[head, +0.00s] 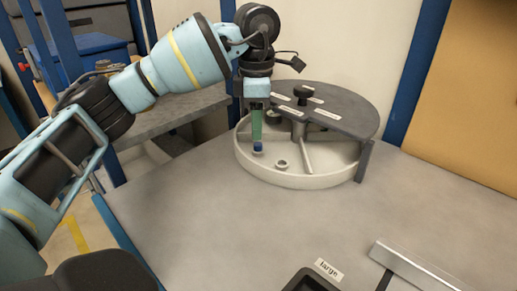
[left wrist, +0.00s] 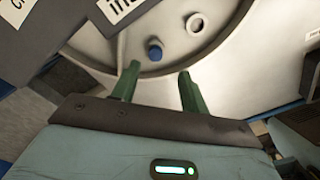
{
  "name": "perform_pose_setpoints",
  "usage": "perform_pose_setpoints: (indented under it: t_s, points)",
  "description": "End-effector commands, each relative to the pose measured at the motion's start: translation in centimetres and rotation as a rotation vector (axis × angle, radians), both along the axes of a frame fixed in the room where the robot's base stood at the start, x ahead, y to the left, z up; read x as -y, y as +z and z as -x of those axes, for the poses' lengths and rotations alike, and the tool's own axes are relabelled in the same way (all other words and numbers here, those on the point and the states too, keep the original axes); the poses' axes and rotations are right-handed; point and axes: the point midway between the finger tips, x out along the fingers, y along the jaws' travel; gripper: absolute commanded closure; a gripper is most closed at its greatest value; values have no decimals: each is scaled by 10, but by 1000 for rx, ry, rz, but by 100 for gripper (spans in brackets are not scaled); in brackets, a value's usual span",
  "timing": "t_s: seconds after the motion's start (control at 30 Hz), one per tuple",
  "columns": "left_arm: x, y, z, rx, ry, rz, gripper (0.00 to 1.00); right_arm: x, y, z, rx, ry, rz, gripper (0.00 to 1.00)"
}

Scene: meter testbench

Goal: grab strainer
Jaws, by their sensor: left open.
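A small blue piece (head: 258,149) sits inside a round pale basin (head: 300,182), near its left rim. It also shows in the left wrist view (left wrist: 154,51), just beyond my fingertips. A small pale ring-shaped piece (head: 282,164) is on the basin floor to its right, also in the left wrist view (left wrist: 195,23). I cannot tell for sure which piece is the strainer. My left gripper (head: 257,136) points down over the basin, above the blue piece. Its green fingers (left wrist: 159,76) are apart with nothing between them. My right gripper is not in view.
A dark labelled cover (head: 345,108) lies over the back and right of the basin. A black knob (head: 301,92) and a post with a bar (head: 299,130) stand close to my left gripper.

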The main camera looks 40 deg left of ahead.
Motion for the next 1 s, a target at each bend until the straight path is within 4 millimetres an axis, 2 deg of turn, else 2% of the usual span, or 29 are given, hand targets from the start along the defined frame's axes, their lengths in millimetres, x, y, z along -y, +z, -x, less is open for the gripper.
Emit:
perform_pose_setpoints:
  t_s: [0.13, 0.43, 0.77, 1.0]
  points:
    - [-1, -7, -2, -1, 1, 0, 55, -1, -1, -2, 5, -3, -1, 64]
    - [-3, -46, -7, -1, 2, -1, 55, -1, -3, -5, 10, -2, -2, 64]
    - [-3, -52, -7, 0, 1, 0, 55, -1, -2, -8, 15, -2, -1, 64]
    - [-3, -51, -7, 1, 1, 1, 85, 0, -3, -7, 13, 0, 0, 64]
